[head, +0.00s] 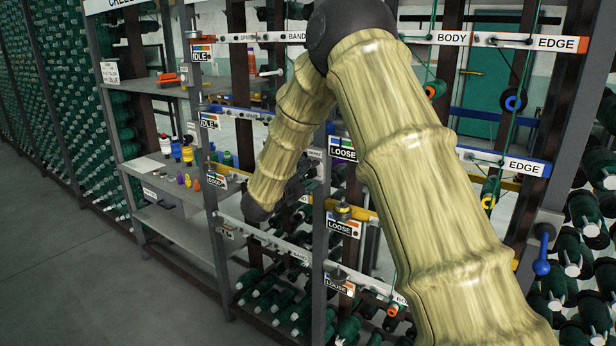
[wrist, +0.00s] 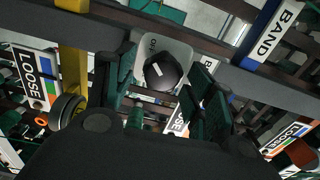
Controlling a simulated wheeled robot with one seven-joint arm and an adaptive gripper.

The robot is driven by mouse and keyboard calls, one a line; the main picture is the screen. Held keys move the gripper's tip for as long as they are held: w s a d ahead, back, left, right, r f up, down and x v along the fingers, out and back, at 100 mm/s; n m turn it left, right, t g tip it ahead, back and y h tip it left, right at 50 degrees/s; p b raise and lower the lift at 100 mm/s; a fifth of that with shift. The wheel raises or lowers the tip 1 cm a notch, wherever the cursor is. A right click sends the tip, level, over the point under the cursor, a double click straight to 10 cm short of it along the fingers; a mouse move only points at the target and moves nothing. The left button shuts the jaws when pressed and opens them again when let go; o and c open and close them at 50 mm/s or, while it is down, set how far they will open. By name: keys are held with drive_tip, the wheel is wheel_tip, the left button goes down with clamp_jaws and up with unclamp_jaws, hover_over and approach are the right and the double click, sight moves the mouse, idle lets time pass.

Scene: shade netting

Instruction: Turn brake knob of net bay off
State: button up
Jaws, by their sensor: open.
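A round black brake knob (wrist: 162,72) with a white mark shows in the wrist view, on a pale plate (wrist: 180,48). My gripper (wrist: 160,98) is open. Its dark green fingers stand left and right of the knob, nearer the camera; I cannot tell whether they touch it. In the head view my pale, ridged arm crosses the middle, and my gripper is mostly hidden among the rack's dark parts. Signs reading LOOSE hang by the rack post (head: 343,150) and at the left of the wrist view (wrist: 34,78).
Rack posts and labelled rails, such as the EDGE rail (head: 523,166) and the BAND rail (wrist: 272,35), surround my arm closely. Green spools (head: 270,290) fill the lower rack. A blue handle (head: 542,250) sticks out at right. Open floor (head: 70,270) lies at left.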

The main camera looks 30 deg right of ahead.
drive_tip(key=shift+a, duration=0.1)
drive_tip(key=v, duration=1.2)
